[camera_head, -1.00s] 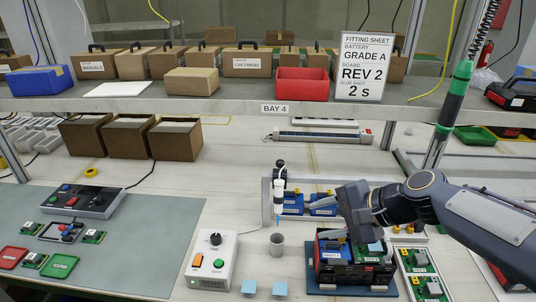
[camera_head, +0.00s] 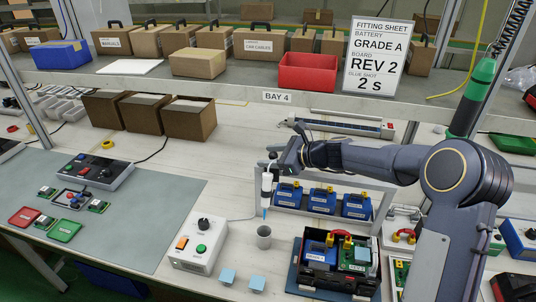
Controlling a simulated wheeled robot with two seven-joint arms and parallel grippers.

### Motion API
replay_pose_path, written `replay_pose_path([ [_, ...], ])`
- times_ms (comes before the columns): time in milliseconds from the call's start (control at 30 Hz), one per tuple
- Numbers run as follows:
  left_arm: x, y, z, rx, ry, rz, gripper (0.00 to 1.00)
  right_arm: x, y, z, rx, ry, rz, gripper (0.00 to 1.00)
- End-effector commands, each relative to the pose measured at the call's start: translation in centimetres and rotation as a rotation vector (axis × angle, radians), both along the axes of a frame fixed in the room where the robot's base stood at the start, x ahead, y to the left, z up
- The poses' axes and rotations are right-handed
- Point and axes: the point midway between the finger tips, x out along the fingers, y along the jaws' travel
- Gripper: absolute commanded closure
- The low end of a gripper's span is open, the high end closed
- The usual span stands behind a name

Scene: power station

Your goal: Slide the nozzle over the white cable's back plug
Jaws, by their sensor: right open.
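The glue syringe (camera_head: 266,190) has a white barrel and a blue nozzle tip. It stands upright, nozzle down, above a small grey cup (camera_head: 264,237). My right gripper (camera_head: 283,162) is at the syringe's upper end. It is open, and I cannot tell whether its fingers are around or beside the syringe. The black case (camera_head: 318,282) holds a blue battery (camera_head: 316,254), red and yellow connectors and a green board (camera_head: 352,268). I cannot make out the white cable or its back plug. My left gripper is out of view.
A white control box (camera_head: 198,246) with orange and green buttons stands left of the cup. Two light-blue blocks (camera_head: 257,284) lie in front. Several blue batteries (camera_head: 322,200) stand in a rack behind the case. A shelf (camera_head: 240,88) with boxes runs above.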

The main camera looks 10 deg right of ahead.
Motion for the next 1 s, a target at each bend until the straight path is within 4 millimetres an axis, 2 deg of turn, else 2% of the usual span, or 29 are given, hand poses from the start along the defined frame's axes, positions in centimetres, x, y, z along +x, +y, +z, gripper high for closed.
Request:
replay_pose_path([
  [133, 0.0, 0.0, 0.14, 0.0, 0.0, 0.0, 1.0, 0.53, 0.71, -0.34, -0.001, 0.0, 0.001, 0.53],
  [400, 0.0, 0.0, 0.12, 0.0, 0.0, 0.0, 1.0, 0.58, 0.78, -0.39, -0.001, -0.001, 0.001, 0.54],
  [767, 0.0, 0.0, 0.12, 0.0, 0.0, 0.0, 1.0, 0.56, 0.76, -0.38, -0.001, -0.001, 0.001, 1.0],
  [1000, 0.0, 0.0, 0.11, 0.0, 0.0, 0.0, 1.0, 0.49, 0.5, -0.38, -0.001, -0.002, 0.0, 1.0],
])
